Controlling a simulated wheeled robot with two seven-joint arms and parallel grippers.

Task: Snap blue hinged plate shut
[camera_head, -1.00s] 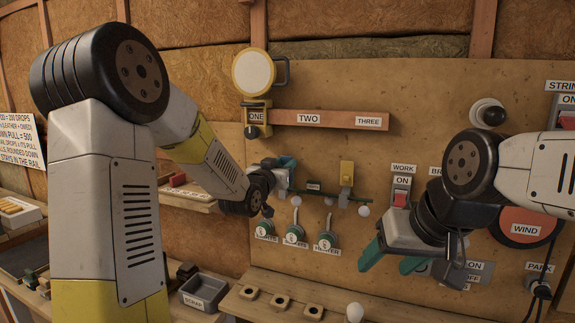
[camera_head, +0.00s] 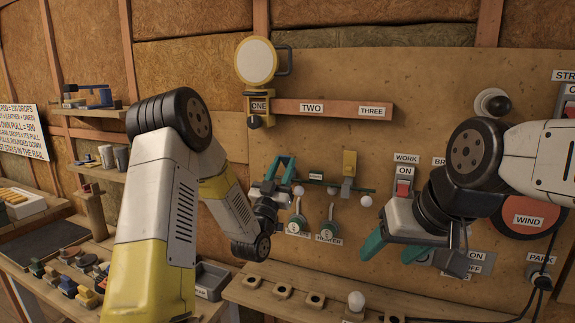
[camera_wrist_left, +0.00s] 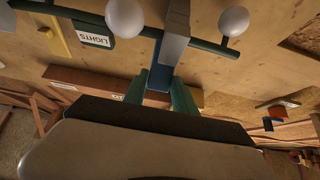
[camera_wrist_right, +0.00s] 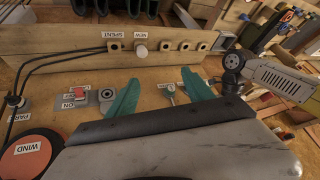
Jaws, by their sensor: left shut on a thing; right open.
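A narrow blue plate (camera_wrist_left: 158,77) shows in the left wrist view between the green fingers of my left gripper (camera_wrist_left: 160,92). It lies at the end of a grey bar (camera_wrist_left: 175,38) that crosses a dark green rod with white balls. In the head view my left gripper (camera_head: 281,167) is shut on it at the board, left of the yellow-topped lever; the plate is mostly hidden there. I cannot tell its hinge angle. My right gripper (camera_head: 392,246) is open and empty in front of the board, below the WORK switch; it also shows in the right wrist view (camera_wrist_right: 162,82).
The WORK switch (camera_head: 403,187) and the orange WIND disc (camera_head: 527,215) are near my right arm. A red-brown rail (camera_head: 335,110) runs above my left gripper. A ledge with sockets (camera_head: 283,290) runs along the bottom.

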